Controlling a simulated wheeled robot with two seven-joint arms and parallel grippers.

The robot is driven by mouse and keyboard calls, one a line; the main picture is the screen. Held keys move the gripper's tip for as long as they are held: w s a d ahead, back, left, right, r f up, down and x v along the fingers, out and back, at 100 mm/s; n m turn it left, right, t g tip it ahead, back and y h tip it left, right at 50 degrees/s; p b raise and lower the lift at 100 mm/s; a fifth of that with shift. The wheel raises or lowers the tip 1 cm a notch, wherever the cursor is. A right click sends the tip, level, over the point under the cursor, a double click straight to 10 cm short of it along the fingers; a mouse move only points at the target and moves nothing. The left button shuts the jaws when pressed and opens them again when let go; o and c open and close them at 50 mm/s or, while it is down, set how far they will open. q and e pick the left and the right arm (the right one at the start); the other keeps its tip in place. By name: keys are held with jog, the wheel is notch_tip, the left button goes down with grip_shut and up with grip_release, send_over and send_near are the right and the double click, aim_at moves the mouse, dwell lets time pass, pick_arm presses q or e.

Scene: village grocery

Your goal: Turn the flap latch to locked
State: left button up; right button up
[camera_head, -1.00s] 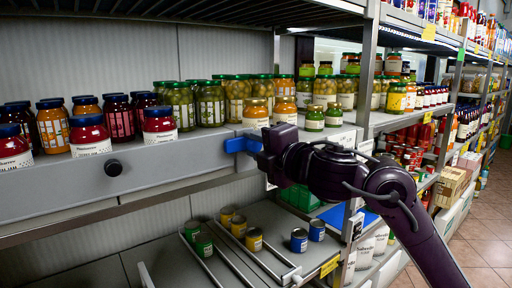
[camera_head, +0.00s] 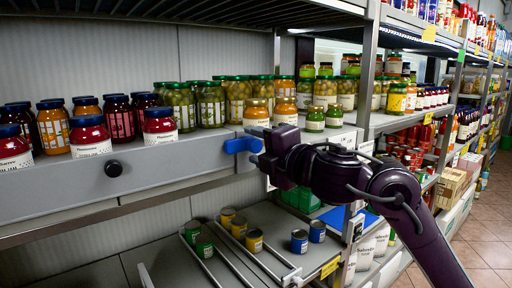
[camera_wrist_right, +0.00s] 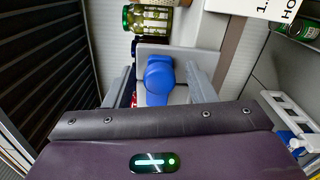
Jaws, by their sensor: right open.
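The blue flap latch (camera_head: 241,145) sits at the right end of the long grey flap (camera_head: 160,168) along the shelf front. Its lever lies roughly level in the head view. In the right wrist view the latch (camera_wrist_right: 159,76) shows a round blue hub with a lever pointing down the picture. My right gripper (camera_head: 260,160) is open, just to the right of the latch and slightly below it. In the wrist view its fingers (camera_wrist_right: 160,88) stand apart on either side of the latch, with gaps visible. My left gripper is not in view.
Jars (camera_head: 160,125) of several colours stand on the shelf behind the flap. Below, a lower shelf holds several small cans (camera_head: 254,240) between rails. A shelf post (camera_head: 367,75) stands right of the flap.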

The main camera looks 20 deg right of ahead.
jog(key=b+v, duration=0.1)
jog(key=v, duration=0.6)
jog(key=shift+s, duration=0.1)
